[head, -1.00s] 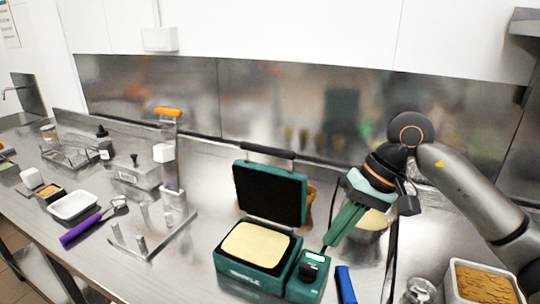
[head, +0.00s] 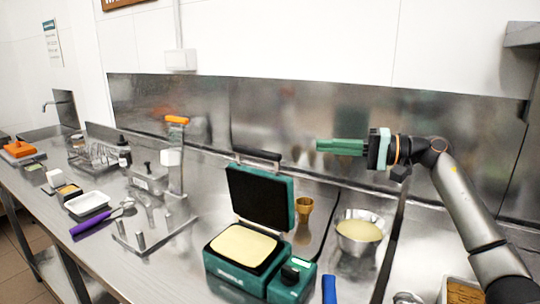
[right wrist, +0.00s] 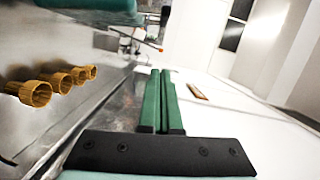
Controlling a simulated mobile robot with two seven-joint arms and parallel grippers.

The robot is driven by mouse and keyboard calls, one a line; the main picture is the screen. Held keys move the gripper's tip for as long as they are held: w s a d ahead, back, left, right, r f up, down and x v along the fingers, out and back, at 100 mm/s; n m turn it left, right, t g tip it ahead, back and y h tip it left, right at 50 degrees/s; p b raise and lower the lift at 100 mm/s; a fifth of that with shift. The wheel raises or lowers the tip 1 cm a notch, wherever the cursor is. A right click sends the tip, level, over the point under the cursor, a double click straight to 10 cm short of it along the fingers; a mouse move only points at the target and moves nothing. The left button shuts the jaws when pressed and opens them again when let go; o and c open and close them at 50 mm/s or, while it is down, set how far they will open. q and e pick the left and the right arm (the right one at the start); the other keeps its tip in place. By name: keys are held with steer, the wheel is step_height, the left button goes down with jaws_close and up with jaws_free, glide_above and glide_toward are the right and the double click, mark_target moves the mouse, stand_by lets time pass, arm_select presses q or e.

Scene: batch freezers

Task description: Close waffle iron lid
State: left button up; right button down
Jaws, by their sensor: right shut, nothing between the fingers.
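The green waffle iron (head: 238,275) stands on the steel counter with pale batter on its lower plate (head: 243,243). Its lid (head: 259,197) is open and stands nearly upright, with the dark inner side facing front and a black handle (head: 257,154) along the top. My right gripper (head: 318,146) is shut and empty. It is raised to the right of the lid, pointing left, at about the height of the handle in the picture and apart from it. In the right wrist view its green fingers (right wrist: 162,72) lie together. My left gripper is not in view.
A blue-handled tool (head: 329,289) lies in front. A metal stand (head: 150,240) and a purple-handled tool (head: 92,222) are to the left. The steel back wall runs behind.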

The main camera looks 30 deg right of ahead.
steer(key=w+a+p, duration=0.5)
steer(key=a, duration=0.5)
steer(key=shift+a+f, duration=0.2)
steer(key=shift+f, duration=0.25)
